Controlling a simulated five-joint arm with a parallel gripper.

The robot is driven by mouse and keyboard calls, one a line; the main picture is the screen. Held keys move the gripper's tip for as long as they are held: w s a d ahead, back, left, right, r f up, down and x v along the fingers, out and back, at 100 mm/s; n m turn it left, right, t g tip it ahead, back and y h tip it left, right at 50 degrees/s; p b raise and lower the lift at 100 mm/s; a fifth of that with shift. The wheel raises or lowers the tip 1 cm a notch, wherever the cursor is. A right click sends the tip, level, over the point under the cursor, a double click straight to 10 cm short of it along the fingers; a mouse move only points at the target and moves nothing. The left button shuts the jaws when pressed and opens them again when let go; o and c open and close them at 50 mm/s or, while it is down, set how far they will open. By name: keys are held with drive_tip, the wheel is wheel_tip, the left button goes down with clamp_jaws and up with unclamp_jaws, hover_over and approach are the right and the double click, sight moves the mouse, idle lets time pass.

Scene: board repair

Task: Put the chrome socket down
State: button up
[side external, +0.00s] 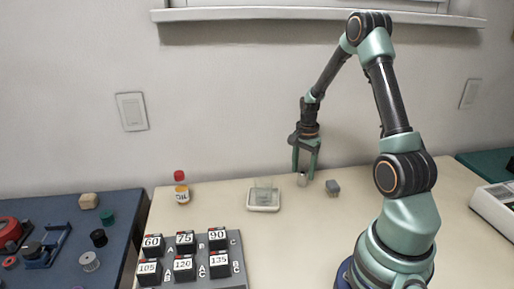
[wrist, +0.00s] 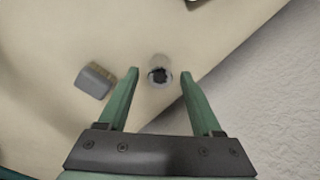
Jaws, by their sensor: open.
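The chrome socket (side external: 302,180) is a small shiny cylinder standing upright on the cream table, near the back edge by the wall. In the wrist view the socket (wrist: 159,75) shows from above with its dark round opening. My gripper (side external: 304,178) is open, its two green fingers pointing down with the socket between them in the side view. In the wrist view my gripper (wrist: 159,72) has a finger on each side of the socket, with visible gaps, so the fingers are apart from it.
A small grey block (side external: 333,187) stands right of the socket; it also shows in the wrist view (wrist: 95,80). A white dish (side external: 263,199) holding a clear glass stands left. An oil bottle (side external: 181,188), a numbered block rack (side external: 193,240) and a blue mat (side external: 120,262) lie farther left.

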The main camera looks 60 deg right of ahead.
sight(302, 172)
wheel_tip(302, 172, up, 8)
drive_tip(key=w+a+r+n+t+h, duration=0.1)
drive_tip(key=w+a+r+n+t, duration=0.1)
drive_tip(key=a+r+n, duration=0.9)
drive_tip(key=s+a+r+n+t, duration=0.1)
drive_tip(key=a+n, duration=0.3)
drive_tip(key=a, duration=0.4)
drive_tip(key=s+a+r+n+t+y, duration=0.1)
drive_tip(key=s+a+n+t, duration=0.1)
drive_tip(key=a, duration=0.6)
drive_tip(key=shift+s+r+n+t, duration=0.3)
drive_tip(key=shift+s+n, duration=0.5)
drive_tip(key=shift+n, duration=0.6)
